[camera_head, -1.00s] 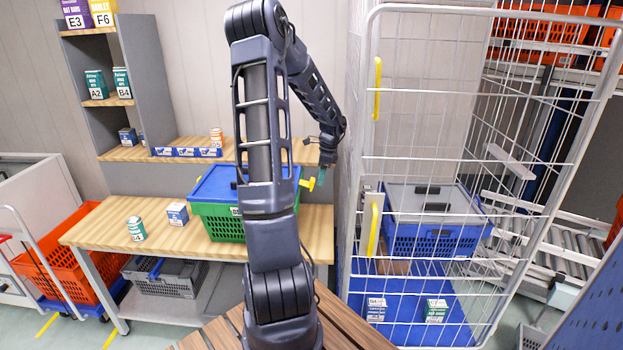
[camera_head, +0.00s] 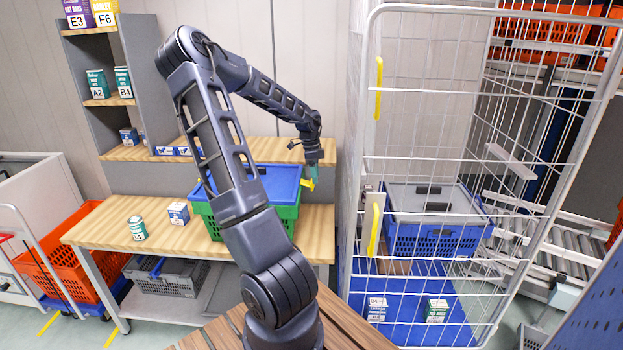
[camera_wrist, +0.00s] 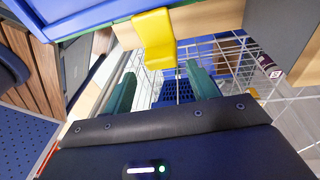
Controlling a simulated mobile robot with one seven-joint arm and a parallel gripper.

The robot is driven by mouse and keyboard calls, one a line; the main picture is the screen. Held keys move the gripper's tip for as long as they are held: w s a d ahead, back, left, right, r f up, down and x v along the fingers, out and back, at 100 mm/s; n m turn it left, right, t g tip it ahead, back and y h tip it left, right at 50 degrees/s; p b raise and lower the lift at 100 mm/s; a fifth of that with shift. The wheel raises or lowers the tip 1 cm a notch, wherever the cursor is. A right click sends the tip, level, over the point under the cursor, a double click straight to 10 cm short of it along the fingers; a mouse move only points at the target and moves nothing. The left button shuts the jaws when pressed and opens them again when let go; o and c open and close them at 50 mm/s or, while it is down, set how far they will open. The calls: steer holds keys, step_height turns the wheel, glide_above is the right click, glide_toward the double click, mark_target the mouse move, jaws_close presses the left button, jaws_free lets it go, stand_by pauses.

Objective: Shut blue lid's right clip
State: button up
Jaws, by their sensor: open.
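The green tote (camera_head: 286,222) stands on the wooden bench with its blue lid (camera_head: 272,182) on top. The lid's right clip (camera_head: 307,185) is yellow and sticks outward from the tote's right side. In the wrist view the yellow clip (camera_wrist: 154,38) hangs out from the blue lid's edge (camera_wrist: 75,12), just beyond my fingers. My gripper (camera_head: 313,172) is at the clip, at the tote's right end. In the wrist view my gripper's green fingers (camera_wrist: 160,88) are apart, with nothing between them. My arm hides part of the tote's front and its left side.
A wire cage trolley (camera_head: 365,150) stands close to the right, with a lidded blue crate (camera_head: 430,238) inside. A can (camera_head: 137,229) and a small box (camera_head: 178,213) are on the bench (camera_head: 110,228) left of the tote. The shelf (camera_head: 230,150) runs behind it.

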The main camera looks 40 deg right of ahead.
mark_target(301, 181)
steer(key=w+a+r+g+h, duration=0.1)
steer(key=w+a+r+h, duration=0.25)
steer(key=r, duration=0.45)
steer(key=shift+y, duration=0.25)
steer(key=x, duration=1)
steer(key=shift+w+a+f, duration=0.1)
steer(key=shift+f, duration=0.2)
steer(key=c, duration=1)
